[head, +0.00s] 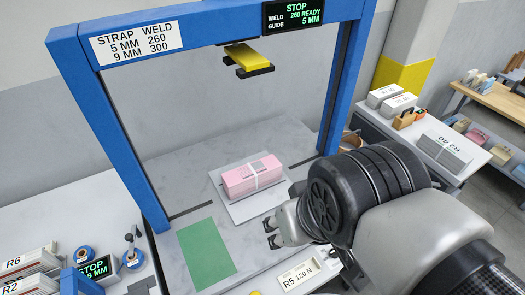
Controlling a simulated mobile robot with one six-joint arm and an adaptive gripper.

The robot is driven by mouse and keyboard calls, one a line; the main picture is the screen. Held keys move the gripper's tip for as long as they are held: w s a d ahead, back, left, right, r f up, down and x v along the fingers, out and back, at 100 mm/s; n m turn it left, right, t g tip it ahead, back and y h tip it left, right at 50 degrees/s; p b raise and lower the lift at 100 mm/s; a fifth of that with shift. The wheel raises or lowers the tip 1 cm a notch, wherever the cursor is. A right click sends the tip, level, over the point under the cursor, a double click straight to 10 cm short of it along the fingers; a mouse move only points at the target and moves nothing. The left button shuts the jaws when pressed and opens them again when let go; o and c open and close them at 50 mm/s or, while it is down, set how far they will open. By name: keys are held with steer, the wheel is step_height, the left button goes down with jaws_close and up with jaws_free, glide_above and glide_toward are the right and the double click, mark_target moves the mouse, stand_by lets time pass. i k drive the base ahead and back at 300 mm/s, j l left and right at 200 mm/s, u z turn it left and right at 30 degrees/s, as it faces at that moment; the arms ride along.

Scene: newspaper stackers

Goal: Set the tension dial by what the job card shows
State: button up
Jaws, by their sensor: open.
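A white card (297,274) reading "R5 120 N" stands at the front edge of the strapping machine's table, below my gripper in the picture; it may be the job card. I cannot make out a tension dial; my arm covers the front right of the machine. My gripper (270,233) is open and empty, above the front of the table, between the green mat (206,255) and my arm. A pink bundle (253,175) with crossed white straps lies on a pale plate (245,206) under the blue arch (105,135).
A display (294,15) on the arch reads "STOP", "260 READY", "5 MM". A sign (137,43) lists strap and weld values. A yellow part (246,56) hangs from the arch. Labelled stacks (28,265) stand lower left; a side table (475,172) holds more bundles at right.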

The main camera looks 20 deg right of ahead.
mark_target(332, 254)
steer(key=z, duration=0.15)
steer(key=k+l+u, duration=0.35)
steer(key=k+l, duration=0.35)
steer(key=l, duration=0.3)
steer(key=k+l+u, duration=0.3)
steer(key=k+l, duration=0.5)
steer(key=k+l+u, duration=0.35)
steer(key=k+l, duration=0.35)
steer(key=k, duration=0.15)
